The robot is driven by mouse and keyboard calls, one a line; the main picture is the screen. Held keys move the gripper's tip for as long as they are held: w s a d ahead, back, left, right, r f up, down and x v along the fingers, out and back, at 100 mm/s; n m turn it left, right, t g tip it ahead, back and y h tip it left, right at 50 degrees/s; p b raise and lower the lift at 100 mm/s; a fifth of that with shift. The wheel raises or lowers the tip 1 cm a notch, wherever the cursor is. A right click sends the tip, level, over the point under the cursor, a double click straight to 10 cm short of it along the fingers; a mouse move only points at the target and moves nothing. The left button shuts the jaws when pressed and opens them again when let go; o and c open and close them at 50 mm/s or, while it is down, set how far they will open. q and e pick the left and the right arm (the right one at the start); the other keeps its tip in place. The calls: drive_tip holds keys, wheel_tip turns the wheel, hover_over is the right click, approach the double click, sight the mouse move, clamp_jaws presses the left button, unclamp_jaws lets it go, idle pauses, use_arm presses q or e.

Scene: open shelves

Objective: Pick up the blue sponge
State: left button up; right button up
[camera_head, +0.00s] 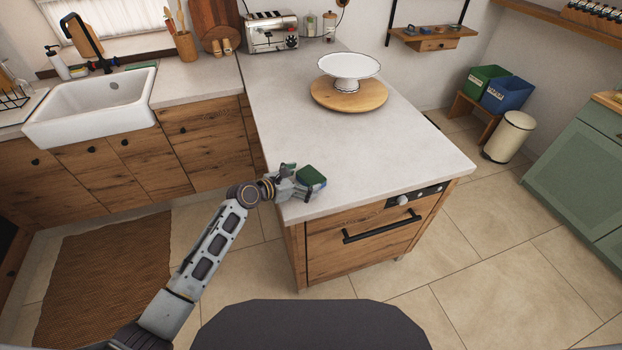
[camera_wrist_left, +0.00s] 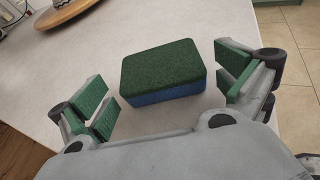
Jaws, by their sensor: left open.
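The blue sponge (camera_wrist_left: 160,96) has a dark green top layer and lies flat on the pale countertop. In the head view the sponge (camera_head: 311,176) is near the counter's front left corner. My left gripper (camera_head: 303,180) is at that corner, low over the counter. In the left wrist view my left gripper (camera_wrist_left: 168,95) is open, with one green-padded finger on each side of the sponge. Gaps show between the pads and the sponge, so it is not gripped. My right gripper is not in view.
A round wooden board (camera_head: 349,94) with a white cake stand (camera_head: 349,70) is farther back on the counter (camera_head: 395,150). A toaster (camera_head: 272,33) stands at the far end. The counter around the sponge is clear. A drawer handle (camera_head: 382,227) sticks out from the front.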

sight(304, 180)
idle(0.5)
use_arm(q)
drive_tip(key=c, duration=0.6)
drive_tip(key=shift+r, duration=5)
drive_tip(key=shift+o, duration=0.9)
drive_tip(key=c, duration=0.4)
